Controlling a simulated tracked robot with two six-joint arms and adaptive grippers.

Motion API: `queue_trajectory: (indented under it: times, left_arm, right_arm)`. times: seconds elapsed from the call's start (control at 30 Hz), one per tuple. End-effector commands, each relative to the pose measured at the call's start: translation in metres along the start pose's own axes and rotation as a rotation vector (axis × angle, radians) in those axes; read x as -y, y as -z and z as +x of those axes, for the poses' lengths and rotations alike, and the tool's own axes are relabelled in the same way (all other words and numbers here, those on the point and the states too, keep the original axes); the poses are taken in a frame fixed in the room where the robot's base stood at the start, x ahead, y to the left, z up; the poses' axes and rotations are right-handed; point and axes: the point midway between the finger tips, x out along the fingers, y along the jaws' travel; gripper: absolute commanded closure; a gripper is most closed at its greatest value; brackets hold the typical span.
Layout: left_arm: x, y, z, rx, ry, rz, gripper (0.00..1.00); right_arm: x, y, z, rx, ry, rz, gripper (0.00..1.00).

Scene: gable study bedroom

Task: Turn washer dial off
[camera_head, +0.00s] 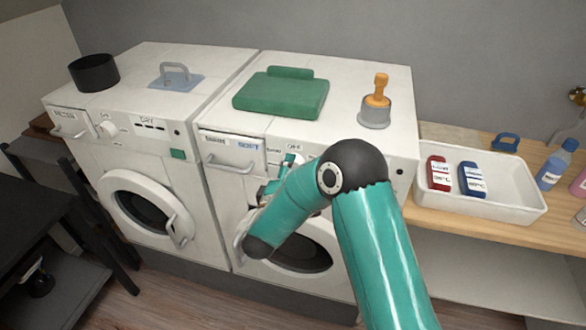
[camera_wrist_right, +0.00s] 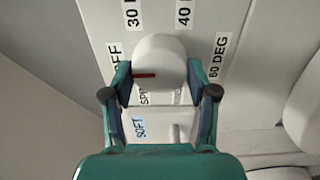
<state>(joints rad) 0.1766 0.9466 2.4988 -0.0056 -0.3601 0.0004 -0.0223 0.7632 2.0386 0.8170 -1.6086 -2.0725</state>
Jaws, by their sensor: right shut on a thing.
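The washer (camera_head: 340,90) is the right of two white front-loaders. Its white dial (camera_wrist_right: 160,60) is between the fingers of my right gripper (camera_wrist_right: 160,85), which is shut on it. A red mark on the dial (camera_wrist_right: 145,75) points left, toward the gap between the partly covered OFF label (camera_wrist_right: 116,56) and the SPIN label. The 30, 40 and 60 DEG labels are around the dial's other sides. In the head view my right gripper (camera_head: 287,163) is at the washer's control panel and hides the dial. My left gripper is out of view.
The left machine (camera_head: 140,165) has its own dial and a black pot (camera_head: 94,73) on top. A green folded cloth (camera_head: 281,97) and an orange-handled weight (camera_head: 375,105) are on the washer. A white tray (camera_head: 515,205) with bottles is at right.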

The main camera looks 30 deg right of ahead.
Motion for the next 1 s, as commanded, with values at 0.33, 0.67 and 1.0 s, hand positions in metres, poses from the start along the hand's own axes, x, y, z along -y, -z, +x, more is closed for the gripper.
queue_trajectory:
  times: [0.33, 0.67, 1.0]
  left_arm:
    - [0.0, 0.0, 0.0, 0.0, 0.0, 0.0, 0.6]
    - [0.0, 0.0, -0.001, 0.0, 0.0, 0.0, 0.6]
    - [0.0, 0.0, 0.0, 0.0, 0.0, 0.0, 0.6]
  right_arm:
    - [0.004, 0.0, -0.001, -0.002, 0.008, -0.005, 0.16]
    - [0.002, 0.002, -0.012, -0.005, 0.007, -0.002, 0.16]
    - [0.003, 0.003, -0.074, -0.009, 0.007, -0.005, 0.16]
